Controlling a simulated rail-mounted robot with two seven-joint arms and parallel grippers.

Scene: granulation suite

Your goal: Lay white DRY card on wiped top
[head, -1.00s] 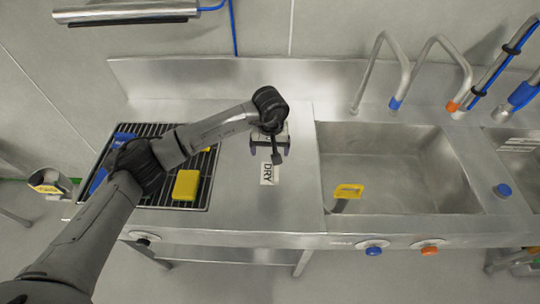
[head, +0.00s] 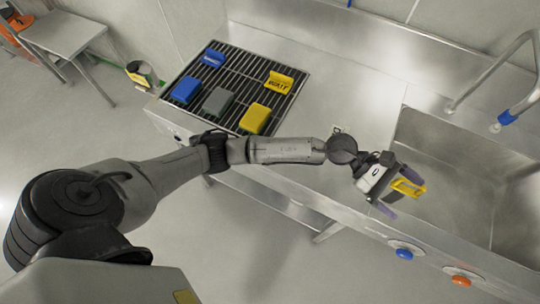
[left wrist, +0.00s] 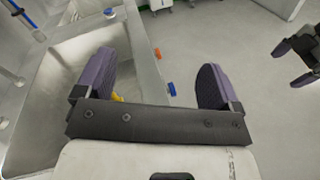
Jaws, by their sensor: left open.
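No white DRY card shows clearly now. The place on the steel top (head: 365,100) where it lay before is largely behind my left arm, and only a small dark-edged bit (head: 336,129) shows there, too small to identify. My left gripper (head: 402,190) is open over the sink's front-left edge. A yellow piece (head: 408,187) shows between or just beyond its fingers. In the left wrist view the left gripper (left wrist: 155,88) has its purple fingers wide apart, with a speck of yellow (left wrist: 117,97) beside one. My right gripper (left wrist: 292,64) shows at the right there, its fingers apart.
The sink (head: 460,160) is at the right, with a tap (head: 500,75) behind it. The drain grate (head: 232,85) holds blue (head: 186,90), grey (head: 217,101) and yellow (head: 255,118) blocks, a blue sign (head: 213,58) and a yellow sign (head: 280,82). Blue (head: 404,254) and orange (head: 461,281) knobs front the sink.

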